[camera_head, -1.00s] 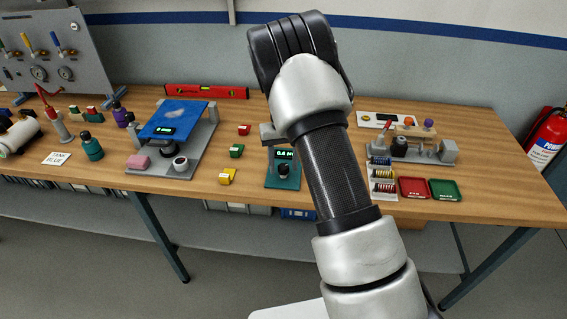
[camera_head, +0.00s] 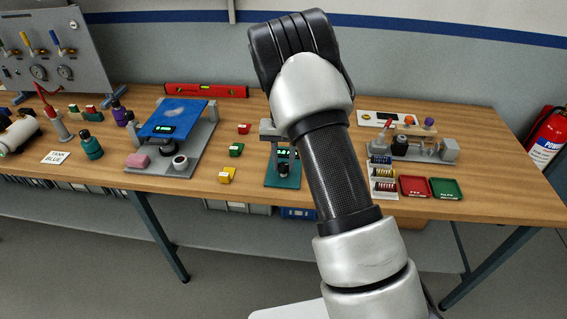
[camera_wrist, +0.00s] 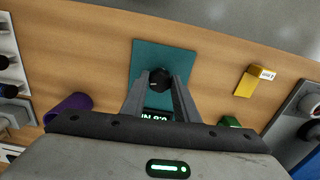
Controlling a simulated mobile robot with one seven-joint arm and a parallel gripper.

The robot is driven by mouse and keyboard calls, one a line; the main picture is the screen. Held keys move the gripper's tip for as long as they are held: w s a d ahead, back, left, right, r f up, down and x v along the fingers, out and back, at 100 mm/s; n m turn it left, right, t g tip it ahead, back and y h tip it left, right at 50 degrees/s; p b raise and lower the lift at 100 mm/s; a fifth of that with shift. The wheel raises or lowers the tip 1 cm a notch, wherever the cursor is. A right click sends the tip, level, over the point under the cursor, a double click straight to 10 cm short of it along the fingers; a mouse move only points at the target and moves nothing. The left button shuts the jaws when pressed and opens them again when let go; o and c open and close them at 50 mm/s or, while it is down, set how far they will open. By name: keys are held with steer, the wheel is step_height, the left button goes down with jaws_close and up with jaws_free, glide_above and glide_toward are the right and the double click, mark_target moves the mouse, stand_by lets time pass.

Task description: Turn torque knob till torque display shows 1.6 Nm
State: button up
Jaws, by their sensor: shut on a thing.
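The torque unit has a teal base (camera_head: 283,182) on the bench, and its base also shows in the wrist view (camera_wrist: 163,52). Its black torque knob (camera_wrist: 160,78) stands between the two fingertips of my gripper (camera_wrist: 161,85), which are shut on it. The knob also shows in the head view (camera_head: 283,169). The torque display (camera_wrist: 154,115) appears upside down and partly covered in the wrist view; it seems to read about 0.8 Nm. In the head view my arm hides part of the display, and the fingers are hard to make out.
A yellow block (camera_head: 227,175) and a green block (camera_head: 236,150) lie left of the unit. A blue-topped stand (camera_head: 178,116) is farther left. Right are a spool rack (camera_head: 382,187), a red tray (camera_head: 414,187) and a green tray (camera_head: 446,189).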

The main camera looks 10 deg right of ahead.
mark_target(284, 165)
steer(key=m, duration=0.6)
steer(key=shift+w+m, duration=0.1)
steer(key=shift+m, duration=0.2)
stand_by(0.4)
steer(key=o, duration=1.1)
steer(key=shift+c, duration=0.2)
step_height(284, 165, up, 18)
steer(key=shift+f, duration=0.25)
